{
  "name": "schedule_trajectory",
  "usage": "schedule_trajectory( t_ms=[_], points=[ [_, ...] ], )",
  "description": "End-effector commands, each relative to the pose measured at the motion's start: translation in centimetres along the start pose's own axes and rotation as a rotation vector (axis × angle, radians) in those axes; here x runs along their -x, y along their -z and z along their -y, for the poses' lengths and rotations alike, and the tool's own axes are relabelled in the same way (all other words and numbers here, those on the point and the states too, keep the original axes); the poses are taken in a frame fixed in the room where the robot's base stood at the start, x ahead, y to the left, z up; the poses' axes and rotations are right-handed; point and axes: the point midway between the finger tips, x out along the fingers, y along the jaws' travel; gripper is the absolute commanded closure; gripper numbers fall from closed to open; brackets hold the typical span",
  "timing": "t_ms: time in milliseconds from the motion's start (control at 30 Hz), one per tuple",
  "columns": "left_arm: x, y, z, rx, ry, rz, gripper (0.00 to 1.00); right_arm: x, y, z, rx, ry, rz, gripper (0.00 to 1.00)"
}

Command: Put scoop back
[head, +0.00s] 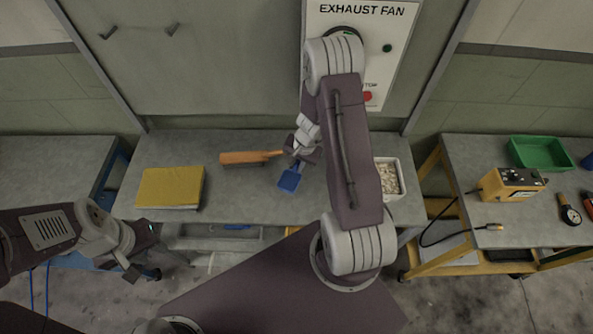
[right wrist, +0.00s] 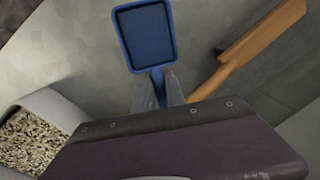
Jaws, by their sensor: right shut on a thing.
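The blue scoop (head: 290,180) is held by my right gripper (head: 299,153) above the grey middle bench. In the right wrist view the scoop (right wrist: 146,36) has its square pan pointing away, and its handle runs down between the two fingers of my right gripper (right wrist: 158,90), which are shut on it. A white bin (head: 402,181) of pale granules stands on the bench to the right, partly hidden by my right arm. The bin also shows in the right wrist view (right wrist: 62,103). My left gripper (head: 136,266) is empty at lower left, in front of the bench; its jaw opening is unclear.
A wooden-handled brush or paddle (head: 245,157) lies on the bench just left of my right gripper. A yellow book-like block (head: 170,187) lies further left. The right-hand bench holds a green tray (head: 540,152) and a yellow meter box (head: 511,184). An exhaust fan panel (head: 395,62) stands behind.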

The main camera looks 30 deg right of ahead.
Motion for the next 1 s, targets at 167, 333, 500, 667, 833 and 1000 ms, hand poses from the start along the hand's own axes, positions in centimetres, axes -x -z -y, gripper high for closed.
schedule_trajectory(
  t_ms=[167,333,500,667,833,1000],
  points=[
    [-1.8,-0.2,0.0,0.000,0.000,0.000,0.64,-2.5,-0.1,-0.5,-0.003,0.000,0.001,1.00],
    [-2.6,-0.3,0.1,0.000,0.000,0.001,0.64,-4.1,-0.1,-0.8,-0.002,0.001,0.000,1.00],
    [-2.4,-0.3,0.1,0.000,0.000,0.000,0.64,-3.9,-0.1,-0.8,0.000,0.001,0.000,1.00],
    [-2.9,-0.3,0.1,0.000,0.000,0.000,0.64,-4.3,-0.1,-0.9,-0.001,0.001,-0.001,1.00],
    [-2.8,-0.3,0.1,0.000,0.000,0.000,0.64,-4.2,-0.1,-0.8,-0.001,0.001,-0.001,0.63],
    [-2.8,-0.3,0.1,0.000,0.000,0.000,0.64,-4.2,-0.1,-0.9,-0.001,0.001,0.000,0.63]
  ],
)
